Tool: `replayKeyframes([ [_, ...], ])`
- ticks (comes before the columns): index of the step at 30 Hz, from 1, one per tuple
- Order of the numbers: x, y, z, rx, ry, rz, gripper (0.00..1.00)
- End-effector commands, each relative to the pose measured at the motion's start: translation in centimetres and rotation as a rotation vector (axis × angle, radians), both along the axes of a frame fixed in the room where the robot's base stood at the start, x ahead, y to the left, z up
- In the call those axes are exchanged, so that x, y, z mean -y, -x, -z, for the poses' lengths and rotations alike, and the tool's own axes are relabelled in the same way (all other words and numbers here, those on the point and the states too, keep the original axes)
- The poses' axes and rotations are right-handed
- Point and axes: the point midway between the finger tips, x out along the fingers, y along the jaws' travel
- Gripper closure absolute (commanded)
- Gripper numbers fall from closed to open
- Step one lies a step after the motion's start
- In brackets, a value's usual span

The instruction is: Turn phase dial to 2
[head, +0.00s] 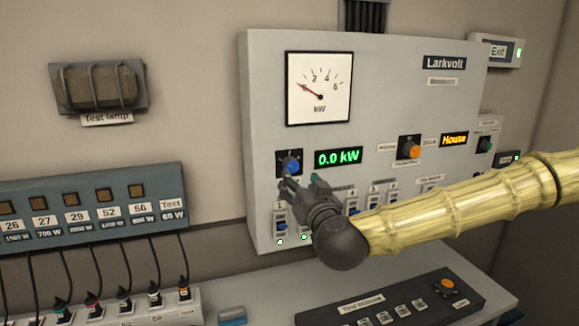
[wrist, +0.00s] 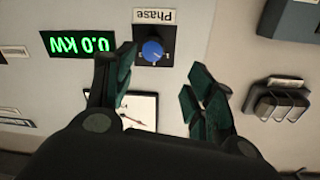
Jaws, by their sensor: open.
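The phase dial is a blue knob (head: 291,166) on a dark square plate, at the left of the grey Larkvolt panel in the head view. In the wrist view the picture is upside down, and the blue knob (wrist: 152,51) sits under the inverted "Phase" label (wrist: 154,17). My gripper (head: 296,187) is just below and in front of the knob in the head view. In the wrist view its dark green fingers are spread apart, with the knob ahead between them and nothing held. The dial's number marks are too small to read.
The panel (head: 390,80) carries a kW meter (head: 319,88), a green "0.0 kW" display (head: 339,157), an orange knob (head: 410,149) and a row of switches below. A test lamp (head: 98,88) is on the left wall. A desk with a control box (head: 390,302) lies below.

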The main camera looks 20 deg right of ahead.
Motion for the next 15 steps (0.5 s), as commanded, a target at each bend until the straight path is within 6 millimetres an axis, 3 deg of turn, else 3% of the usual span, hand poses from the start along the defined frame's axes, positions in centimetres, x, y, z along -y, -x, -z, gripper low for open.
replayKeyframes([
  [5, 1.1, -2.0, -0.2, -0.002, -0.001, 0.016, 0.45],
  [15, 1.3, -6.3, -0.1, -0.003, -0.001, 0.015, 0.45],
])
